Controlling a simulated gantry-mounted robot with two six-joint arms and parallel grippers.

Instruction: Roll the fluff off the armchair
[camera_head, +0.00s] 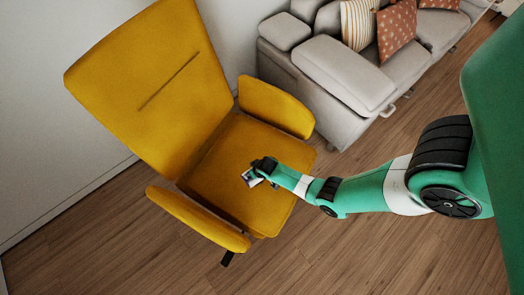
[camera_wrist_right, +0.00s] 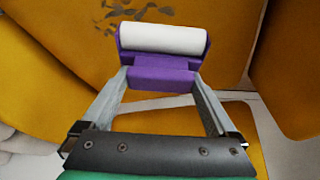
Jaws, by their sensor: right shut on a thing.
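The mustard-yellow armchair (camera_head: 150,75) stands left of centre in the head view. My right gripper (camera_head: 262,170) is over its seat (camera_head: 215,165). In the right wrist view the gripper (camera_wrist_right: 160,78) is shut on a lint roller, with its purple body (camera_wrist_right: 160,62) between the fingers and its white roll (camera_wrist_right: 162,39) beyond them. Dark grey fluff (camera_wrist_right: 140,13) lies scattered on the yellow upholstery past the roll, at the top of that view. The fluff cannot be made out in the head view. I cannot tell whether the roll touches the fabric. My left gripper is not in view.
The armchair's armrests (camera_head: 275,105) rise on both sides of the seat. A light grey sofa (camera_head: 345,75) with patterned cushions (camera_head: 396,30) stands behind on the right. A white wall (camera_head: 45,130) is at the left. The wooden floor (camera_head: 330,245) in front is clear.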

